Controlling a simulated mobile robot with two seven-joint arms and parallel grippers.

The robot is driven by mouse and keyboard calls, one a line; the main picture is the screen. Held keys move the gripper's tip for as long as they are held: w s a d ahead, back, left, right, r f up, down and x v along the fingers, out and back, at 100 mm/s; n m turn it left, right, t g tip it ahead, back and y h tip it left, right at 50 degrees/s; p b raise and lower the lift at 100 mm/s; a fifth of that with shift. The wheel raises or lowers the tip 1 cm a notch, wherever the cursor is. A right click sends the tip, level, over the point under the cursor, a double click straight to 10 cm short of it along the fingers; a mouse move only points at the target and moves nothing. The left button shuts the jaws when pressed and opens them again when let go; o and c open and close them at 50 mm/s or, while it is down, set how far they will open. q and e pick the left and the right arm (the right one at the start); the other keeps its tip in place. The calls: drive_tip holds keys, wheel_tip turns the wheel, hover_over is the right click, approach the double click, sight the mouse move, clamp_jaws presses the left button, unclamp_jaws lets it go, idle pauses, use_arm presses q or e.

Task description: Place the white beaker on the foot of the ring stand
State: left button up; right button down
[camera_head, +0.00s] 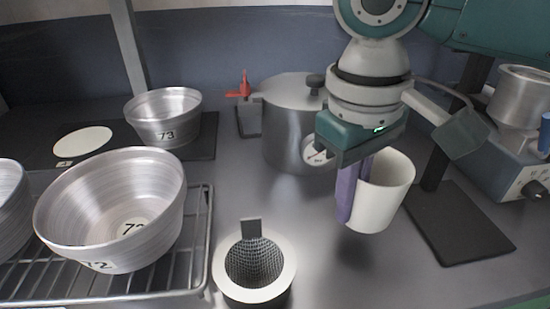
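The white beaker (383,195) hangs from my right gripper (350,193), slightly tilted and apparently just above the grey bench. The gripper's purple fingers are at the beaker's left side and appear closed on its wall; the beaker hides part of the grip. The ring stand's foot (462,228) is a flat black plate on the bench, to the right of the beaker and apart from it. The stand's dark rod (436,166) rises from the plate's back part, and my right arm hides some of it. The visible foot is bare. My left gripper is not in view.
A steel pot (284,129) with a gauge stands behind the gripper. A mesh-lined cylinder (254,291) stands in front left. Metal bowls (112,205) sit on a wire rack (198,250) at left. A blue-grey device (508,170) stands right of the foot. Bench between beaker and foot is clear.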

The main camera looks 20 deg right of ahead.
drive_tip(key=shift+f+b, duration=0.35)
drive_tip(key=shift+f, duration=1.8)
drive_tip(key=shift+f, duration=0.1)
drive_tip(key=c, duration=1.1)
unclamp_jaws()
